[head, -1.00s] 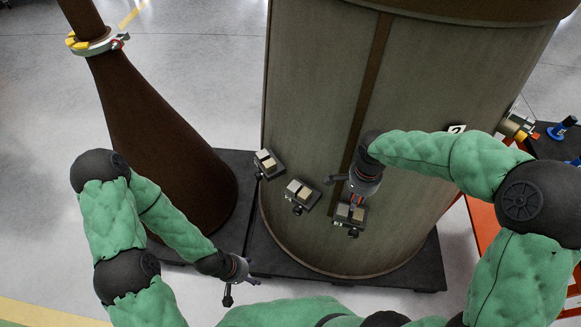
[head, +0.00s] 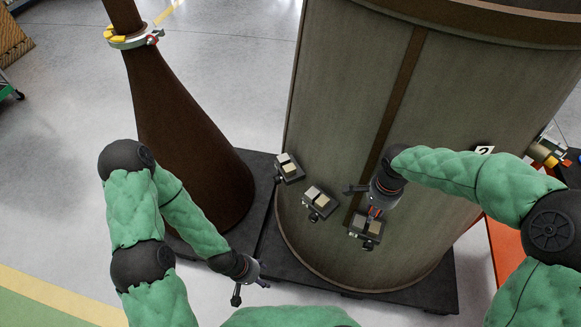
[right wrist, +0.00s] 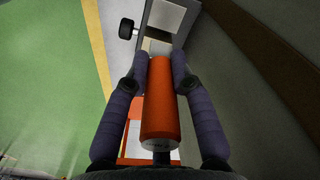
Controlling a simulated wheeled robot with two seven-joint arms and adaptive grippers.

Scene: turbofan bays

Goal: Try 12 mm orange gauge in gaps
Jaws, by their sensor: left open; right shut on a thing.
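My right gripper (head: 375,211) is shut on the orange gauge (right wrist: 160,105), a thick cylinder lying between its fingers in the right wrist view. In the head view it is at the rightmost gap fixture (head: 366,229), a dark mount with two pale blocks. The gauge's far end meets a pale block in the right wrist view; I cannot tell whether it is in the gap. A middle fixture (head: 320,202) and a left fixture (head: 289,168) sit on the casing too. My left gripper (head: 249,284) is open and empty, low and left of the casing.
The big grey-brown cylindrical casing (head: 340,110) stands on a dark base (head: 425,290). A brown cone (head: 190,150) with a coloured ring (head: 135,37) stands to its left. An orange stand (head: 506,255) is at the right. Open floor (head: 60,190) lies at left.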

